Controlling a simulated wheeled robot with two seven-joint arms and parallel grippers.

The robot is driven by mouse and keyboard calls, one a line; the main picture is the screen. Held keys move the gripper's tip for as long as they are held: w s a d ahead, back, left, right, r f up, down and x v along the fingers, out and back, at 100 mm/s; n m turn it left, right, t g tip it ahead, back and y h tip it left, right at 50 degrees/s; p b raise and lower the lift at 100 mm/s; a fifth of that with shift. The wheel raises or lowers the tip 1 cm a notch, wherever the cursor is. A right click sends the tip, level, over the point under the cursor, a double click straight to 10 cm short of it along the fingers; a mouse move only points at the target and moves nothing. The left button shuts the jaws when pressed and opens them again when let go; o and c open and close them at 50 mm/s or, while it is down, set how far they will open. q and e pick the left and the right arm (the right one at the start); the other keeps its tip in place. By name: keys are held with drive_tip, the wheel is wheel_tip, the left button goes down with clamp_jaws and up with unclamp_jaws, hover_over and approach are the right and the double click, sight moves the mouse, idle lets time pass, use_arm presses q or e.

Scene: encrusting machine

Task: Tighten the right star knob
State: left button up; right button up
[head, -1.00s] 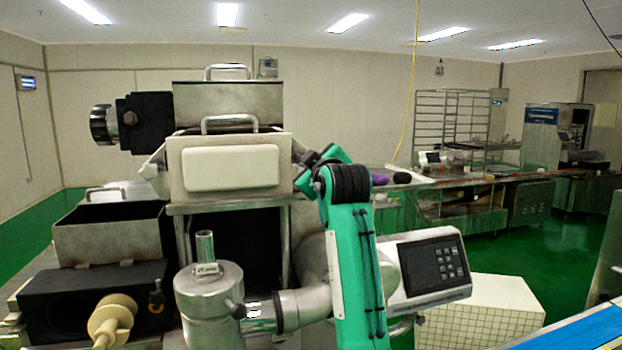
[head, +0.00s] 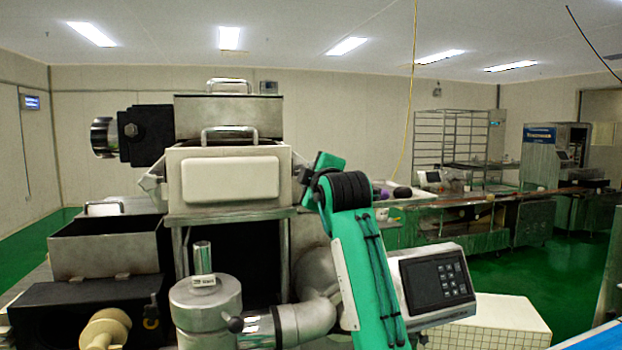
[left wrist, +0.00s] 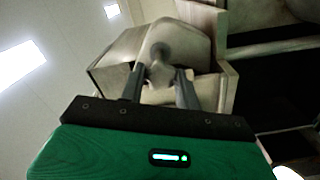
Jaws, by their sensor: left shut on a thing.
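The right star knob (left wrist: 160,72) is a grey metal lobed knob, seen in the left wrist view against a pale metal housing (left wrist: 198,50). My left gripper (left wrist: 160,84) has its two dark fingers on either side of the knob, shut on it. In the head view, the green arm rises from the bottom, right of centre, and its gripper (head: 303,178) meets the right side of the machine's upper box (head: 228,181). There the knob is hidden by the gripper and wrist. My right gripper is not in view.
Below the wrist stand a metal pipe (head: 306,318) and a cylinder (head: 205,305). A control panel (head: 436,284) sits close to the arm's right side. A hopper (head: 108,247) is at left. Green floor and a bench lie beyond on the right.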

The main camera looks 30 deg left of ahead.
use_arm(q)
drive_tip(key=o, duration=1)
drive_tip(key=b+v, duration=0.5)
drive_tip(key=v, duration=0.8)
drive_tip(key=shift+s+d, duration=0.25)
drive_tip(key=shift+d, duration=0.1)
